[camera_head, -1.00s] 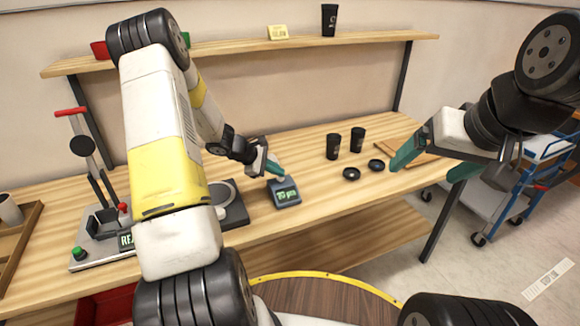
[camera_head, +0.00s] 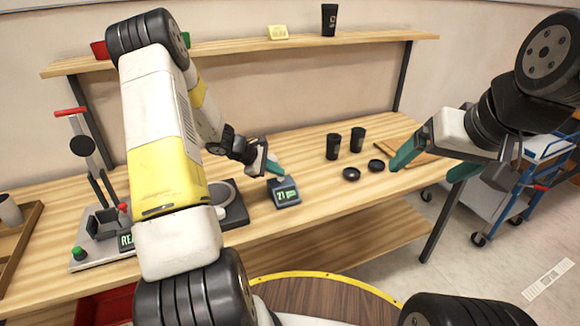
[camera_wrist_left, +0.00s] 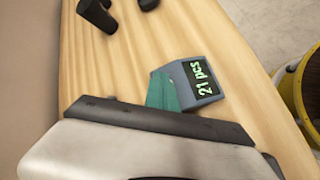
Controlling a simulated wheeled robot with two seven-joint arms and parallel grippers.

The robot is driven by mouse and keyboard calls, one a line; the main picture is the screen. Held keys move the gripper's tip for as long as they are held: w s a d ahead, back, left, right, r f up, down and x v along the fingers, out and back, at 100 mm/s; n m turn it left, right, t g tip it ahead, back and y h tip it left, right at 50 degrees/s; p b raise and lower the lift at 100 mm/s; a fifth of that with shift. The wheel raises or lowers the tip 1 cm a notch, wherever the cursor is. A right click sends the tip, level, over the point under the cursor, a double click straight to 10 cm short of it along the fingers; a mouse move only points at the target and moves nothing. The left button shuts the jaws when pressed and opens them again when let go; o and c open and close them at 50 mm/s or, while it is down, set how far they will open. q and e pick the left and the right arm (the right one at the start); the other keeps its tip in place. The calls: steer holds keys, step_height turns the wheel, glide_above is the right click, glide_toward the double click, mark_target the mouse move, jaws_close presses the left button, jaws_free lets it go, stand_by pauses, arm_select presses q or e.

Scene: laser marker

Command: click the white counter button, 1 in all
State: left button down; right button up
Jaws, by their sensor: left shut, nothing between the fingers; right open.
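The counter (camera_head: 285,194) is a small grey-blue box with a green-lit display, near the front of the wooden table. It also shows in the left wrist view (camera_wrist_left: 187,77), where the display reads 21 pcs. A small pale spot that looks like the white button (camera_head: 281,179) shows on its top, just below my left fingertips. My left gripper (camera_head: 277,169) is shut and empty, its teal fingertips at the counter's top; I cannot tell whether they touch it. In the wrist view the fingers hide the button. My right gripper (camera_head: 404,158) is open and empty at the right.
A lever press (camera_head: 103,210) and a dark plate (camera_head: 235,208) stand on the left. A wooden board (camera_head: 415,150) lies at the table's right end. A shelf (camera_head: 230,47) runs above.

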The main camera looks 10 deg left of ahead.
mark_target(278, 178)
arm_select(q)
steer(key=shift+r, duration=0.6)
steer(key=shift+r, duration=2.55)
steer(key=s+d+r+m+g+y, duration=0.1)
steer(key=s+d+r+m, duration=0.35)
steer(key=s+r, duration=0.4)
steer(key=s+d+r+m, duration=0.3)
steer(key=s+r+m, duration=0.35)
steer(key=r, duration=0.25)
steer(key=s+a+r+m+y, duration=0.1)
steer(key=s+r+m+y, duration=0.1)
steer(key=s, duration=0.6)
steer(key=s+a+r+m+t+y, duration=0.1)
steer(key=s+r+m, duration=0.2)
steer(key=s, duration=0.6)
steer(key=shift+s+m+y, duration=0.25)
steer(key=shift+m+y, duration=0.15)
steer(key=shift+m, duration=0.4)
steer(key=shift+r, duration=0.1)
